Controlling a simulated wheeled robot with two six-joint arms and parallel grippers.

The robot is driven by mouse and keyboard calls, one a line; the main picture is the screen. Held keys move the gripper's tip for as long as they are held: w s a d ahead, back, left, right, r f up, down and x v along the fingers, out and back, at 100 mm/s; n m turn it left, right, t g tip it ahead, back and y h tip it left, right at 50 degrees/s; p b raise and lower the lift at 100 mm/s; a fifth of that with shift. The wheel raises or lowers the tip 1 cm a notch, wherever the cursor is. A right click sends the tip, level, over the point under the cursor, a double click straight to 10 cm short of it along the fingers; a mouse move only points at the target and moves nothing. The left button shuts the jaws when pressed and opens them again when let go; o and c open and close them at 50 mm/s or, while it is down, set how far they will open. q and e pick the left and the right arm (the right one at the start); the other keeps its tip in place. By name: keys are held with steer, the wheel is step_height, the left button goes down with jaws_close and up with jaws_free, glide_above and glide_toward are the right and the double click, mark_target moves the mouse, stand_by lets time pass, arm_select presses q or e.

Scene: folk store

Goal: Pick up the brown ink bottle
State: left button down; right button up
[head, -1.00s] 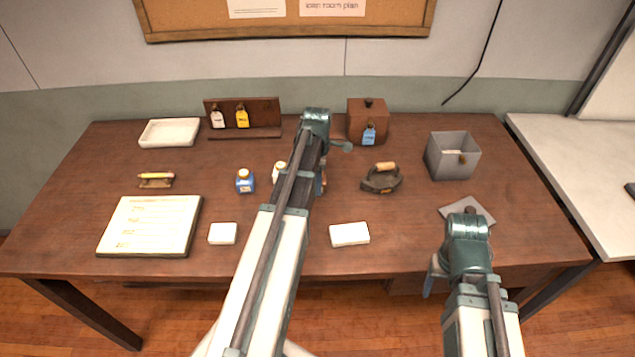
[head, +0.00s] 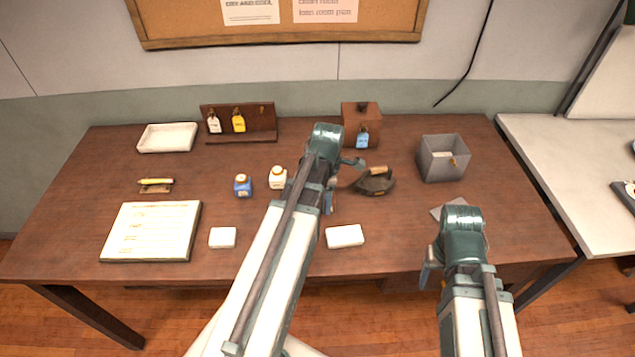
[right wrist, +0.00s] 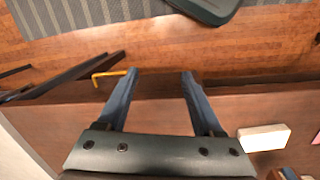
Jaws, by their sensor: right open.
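I cannot make out a brown ink bottle; the left arm covers part of the table's middle. My right gripper (head: 428,272) is at the table's front edge, right of a white block (head: 345,236). In the right wrist view its fingers (right wrist: 160,85) are apart with nothing between them.

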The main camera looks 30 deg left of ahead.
arm_select(q)
steer(key=s+d, duration=0.2)
steer(key=d, duration=0.1)
steer(key=s+d, duration=0.1)
steer(key=shift+s+d+r, duration=0.25)
steer(key=shift+s+d, duration=0.05)
steer(key=shift+s, duration=0.05)
